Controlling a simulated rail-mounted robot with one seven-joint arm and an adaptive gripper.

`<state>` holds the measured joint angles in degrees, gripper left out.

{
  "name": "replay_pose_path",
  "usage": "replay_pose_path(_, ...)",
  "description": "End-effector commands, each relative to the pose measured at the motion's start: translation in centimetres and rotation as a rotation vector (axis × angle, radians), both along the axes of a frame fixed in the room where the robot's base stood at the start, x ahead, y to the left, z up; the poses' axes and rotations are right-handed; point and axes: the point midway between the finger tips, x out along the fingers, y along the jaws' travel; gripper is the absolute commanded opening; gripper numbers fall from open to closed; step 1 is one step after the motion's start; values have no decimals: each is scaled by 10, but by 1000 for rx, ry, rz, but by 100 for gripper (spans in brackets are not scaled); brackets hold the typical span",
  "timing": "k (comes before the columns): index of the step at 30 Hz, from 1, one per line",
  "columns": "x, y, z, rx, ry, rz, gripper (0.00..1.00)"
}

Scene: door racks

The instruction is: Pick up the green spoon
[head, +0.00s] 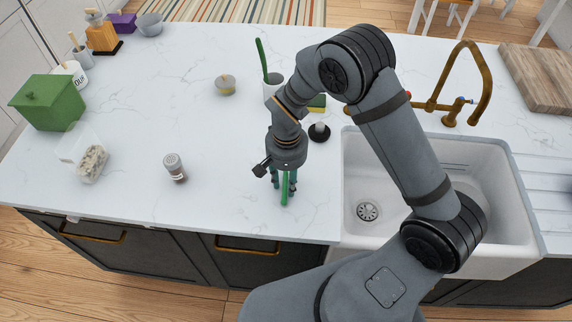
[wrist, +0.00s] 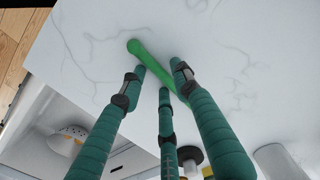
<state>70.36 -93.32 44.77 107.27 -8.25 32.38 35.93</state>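The green spoon (head: 285,188) lies on the white marble counter near its front edge, left of the sink. My gripper (head: 283,180) points down over it, with its fingers around the spoon. In the wrist view, the green spoon (wrist: 152,65) runs diagonally between the teal fingers of my gripper (wrist: 154,77). The fingers are spread, with gaps visible between them and the spoon. The spoon's far end is hidden behind the fingers in the wrist view. I cannot tell whether any finger touches the spoon.
The sink (head: 367,211) with a brass faucet (head: 450,108) is at right. A shaker (head: 175,167), a glass container (head: 88,160) and a green box (head: 48,103) stand left. A jar (head: 225,85) and a cup with a green handle (head: 262,58) are behind. Counter around the spoon is clear.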

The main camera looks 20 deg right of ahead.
Motion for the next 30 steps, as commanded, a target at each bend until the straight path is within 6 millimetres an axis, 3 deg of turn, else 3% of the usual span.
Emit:
replay_pose_path(15, 0, 0, 0, 0, 0, 0, 0)
replay_pose_path(30, 1, 1, 6, 0, -2, 2, 0)
